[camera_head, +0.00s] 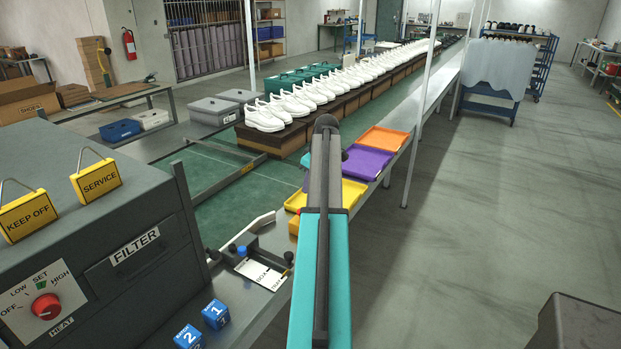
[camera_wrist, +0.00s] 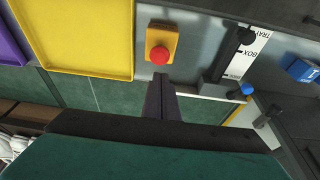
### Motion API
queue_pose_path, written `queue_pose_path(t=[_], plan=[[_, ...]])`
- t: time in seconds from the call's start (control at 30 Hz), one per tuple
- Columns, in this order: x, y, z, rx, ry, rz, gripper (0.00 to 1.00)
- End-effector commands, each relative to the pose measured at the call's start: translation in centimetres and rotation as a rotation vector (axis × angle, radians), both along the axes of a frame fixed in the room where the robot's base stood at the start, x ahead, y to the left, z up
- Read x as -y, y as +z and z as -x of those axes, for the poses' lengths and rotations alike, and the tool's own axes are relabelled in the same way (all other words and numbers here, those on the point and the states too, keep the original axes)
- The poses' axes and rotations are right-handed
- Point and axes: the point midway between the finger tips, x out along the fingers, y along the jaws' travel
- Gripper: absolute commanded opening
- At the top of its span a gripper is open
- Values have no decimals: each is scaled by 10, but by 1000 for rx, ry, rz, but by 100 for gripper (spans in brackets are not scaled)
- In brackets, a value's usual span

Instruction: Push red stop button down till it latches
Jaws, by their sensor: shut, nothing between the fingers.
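The red stop button (camera_wrist: 159,56) is a round red cap on a small yellow box (camera_wrist: 168,35), seen in the wrist view at upper centre. My gripper (camera_wrist: 160,77) is shut and empty. Its fingertips show just below the button in the wrist picture, with a small visible gap. I cannot tell the height between them. The cap looks raised from its box.
A yellow tray (camera_wrist: 85,40) lies left of the button box. A lever with a blue knob (camera_wrist: 247,89) and a labelled plate (camera_head: 262,271) stand to its right in the wrist view. Purple (camera_head: 367,162) and orange (camera_head: 384,139) trays lie further along. A grey heater panel (camera_head: 43,301) stands left.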

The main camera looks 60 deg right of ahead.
Motion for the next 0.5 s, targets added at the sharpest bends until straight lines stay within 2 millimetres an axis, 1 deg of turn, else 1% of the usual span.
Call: queue_pose_path(t=[0.37, 0.5], plan=[[1, -44, -13, -1, -1, -1, 0], [1, -59, -12, -1, -2, -2, 0]])
